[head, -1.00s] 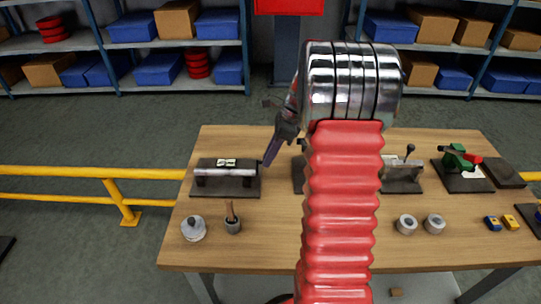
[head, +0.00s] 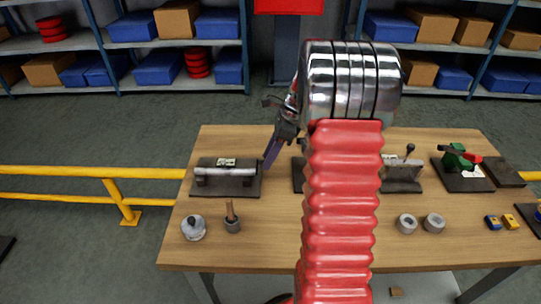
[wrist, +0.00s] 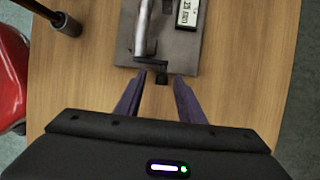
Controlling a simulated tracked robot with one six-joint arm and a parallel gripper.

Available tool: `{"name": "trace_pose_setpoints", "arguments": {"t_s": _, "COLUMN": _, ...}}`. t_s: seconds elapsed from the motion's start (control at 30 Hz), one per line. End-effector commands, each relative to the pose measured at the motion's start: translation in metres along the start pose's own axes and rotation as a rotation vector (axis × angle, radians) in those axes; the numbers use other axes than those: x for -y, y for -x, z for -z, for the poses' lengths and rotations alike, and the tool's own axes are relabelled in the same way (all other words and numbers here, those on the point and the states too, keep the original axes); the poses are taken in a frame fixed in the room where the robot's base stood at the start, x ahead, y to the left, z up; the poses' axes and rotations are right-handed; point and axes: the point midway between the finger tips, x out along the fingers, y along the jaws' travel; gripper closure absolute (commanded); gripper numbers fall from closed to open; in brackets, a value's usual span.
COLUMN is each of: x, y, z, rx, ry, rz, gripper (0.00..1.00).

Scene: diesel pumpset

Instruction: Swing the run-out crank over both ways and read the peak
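The run-out rig is a dark base plate (head: 226,190) with a silver shaft (head: 225,171) across it, at the left of the bench. Its small dial display shows in the head view (head: 226,162) and partly in the wrist view (wrist: 187,12); I cannot read it surely. The black crank (wrist: 151,62) at the shaft's end shows in the wrist view, its knob (wrist: 161,78) pointing towards my gripper. My gripper (wrist: 160,80) is open, its purple fingers either side of the knob with gaps. In the head view my gripper (head: 272,153) hangs beside the rig's right end.
A grey lidded pot (head: 194,228) and a wooden-handled tool in a grey cup (head: 232,222) stand in front of the rig. More fixtures and grey rings (head: 406,224) are to the right. My arm hides the bench middle. A yellow rail (head: 90,172) runs at left.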

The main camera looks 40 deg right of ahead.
Motion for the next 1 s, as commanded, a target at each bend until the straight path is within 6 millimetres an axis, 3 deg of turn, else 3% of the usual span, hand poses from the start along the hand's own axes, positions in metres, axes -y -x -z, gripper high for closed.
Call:
{"name": "trace_pose_setpoints", "arguments": {"t_s": 0.27, "x": 0.001, "y": 0.002, "z": 0.0, "rx": 0.0, "ry": 0.0, "rz": 0.004, "gripper": 0.65}}
{"name": "trace_pose_setpoints", "arguments": {"t_s": 0.47, "x": 0.002, "y": 0.017, "z": 0.0, "rx": 0.001, "ry": 0.0, "rz": 0.008, "gripper": 0.65}}
{"name": "trace_pose_setpoints", "arguments": {"t_s": 1.0, "x": 0.001, "y": 0.106, "z": 0.001, "rx": 0.0, "ry": 0.0, "rz": 0.006, "gripper": 0.65}}
